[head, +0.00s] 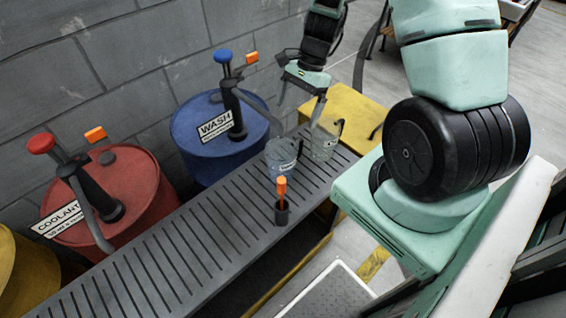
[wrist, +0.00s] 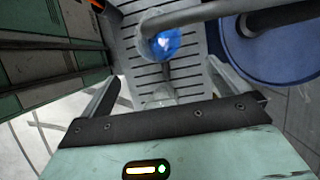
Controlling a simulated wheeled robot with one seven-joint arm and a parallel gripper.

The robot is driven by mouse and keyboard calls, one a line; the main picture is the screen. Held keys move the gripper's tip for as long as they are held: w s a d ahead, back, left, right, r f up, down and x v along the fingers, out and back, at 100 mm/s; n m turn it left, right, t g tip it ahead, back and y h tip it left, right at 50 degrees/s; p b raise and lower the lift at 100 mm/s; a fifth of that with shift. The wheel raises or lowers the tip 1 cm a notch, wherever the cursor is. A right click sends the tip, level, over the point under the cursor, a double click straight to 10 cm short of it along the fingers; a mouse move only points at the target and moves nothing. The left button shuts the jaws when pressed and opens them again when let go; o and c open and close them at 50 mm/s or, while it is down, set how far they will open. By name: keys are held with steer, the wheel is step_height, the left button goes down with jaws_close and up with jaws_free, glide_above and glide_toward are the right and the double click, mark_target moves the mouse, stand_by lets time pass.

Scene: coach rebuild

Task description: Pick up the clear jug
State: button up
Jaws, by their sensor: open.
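The clear jug (head: 324,146) stands upright on the slatted bench (head: 190,241), near its far end, with a dark handle on its right. In the wrist view a clear rim, likely this jug (wrist: 160,97), shows low between the fingers, mostly hidden by the gripper body. My gripper (head: 297,121) is open and empty, pointing down above the far end of the bench. In the wrist view its fingers (wrist: 163,72) are spread wide. I cannot tell whether either touches the jug.
A second jug with blue contents (head: 282,160) stands close to the clear jug, by the blue WASH drum's (head: 202,150) spout. A red COOLANT drum (head: 138,182) stands left. A dark cup with an orange-topped item (head: 281,213) sits on the bench's front side.

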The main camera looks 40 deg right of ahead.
steer(key=p, duration=0.2)
glide_toward(283, 151)
steer(key=s+a+f, duration=0.1)
steer(key=a, duration=0.1)
steer(key=s+a+f, duration=0.1)
steer(key=a+f, duration=0.1)
steer(key=s+a+f, duration=0.1)
steer(key=a+f, duration=0.1)
steer(key=shift+s+a+f, duration=0.1)
steer(key=shift+f, duration=0.1)
steer(key=c, duration=1.5)
steer(key=shift+r, duration=0.2)
